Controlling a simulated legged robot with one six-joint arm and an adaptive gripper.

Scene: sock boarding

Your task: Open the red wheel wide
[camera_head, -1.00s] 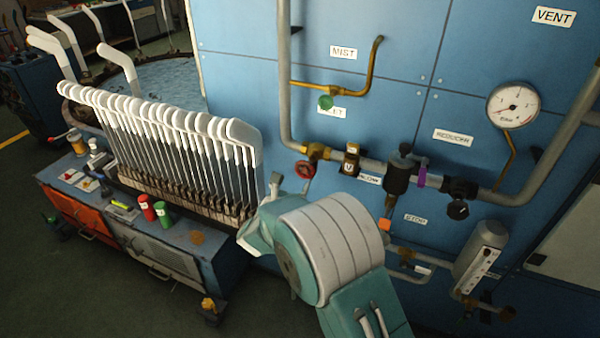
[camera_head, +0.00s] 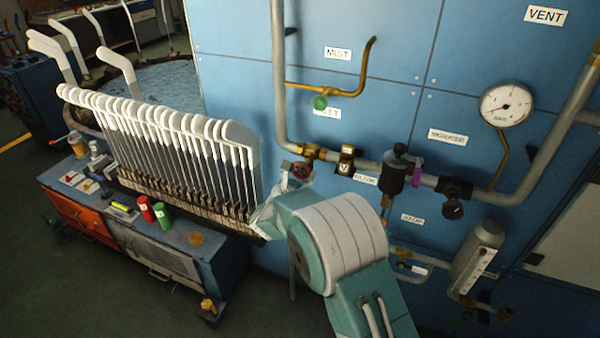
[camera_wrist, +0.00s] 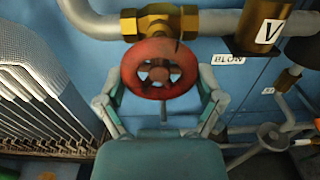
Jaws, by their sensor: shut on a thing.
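The red wheel (camera_wrist: 159,69) is a round handwheel with a spoked hub, on a brass valve (camera_wrist: 160,22) in the grey pipe. It faces the wrist camera, with one finger at its left rim and one at its right. My gripper (camera_wrist: 161,88) is shut on the wheel. In the head view the red wheel (camera_head: 300,171) shows just above my gripper (camera_head: 287,184), which partly hides it. The fingertips' exact contact with the rim is hard to see.
A rack of white sock boards (camera_head: 165,150) stands close to the left of my gripper, on a bench (camera_head: 165,260). To the right are a valve with a black knob (camera_head: 453,208), a pressure gauge (camera_head: 507,105) and a grey cylinder (camera_head: 478,257), all along the blue panel.

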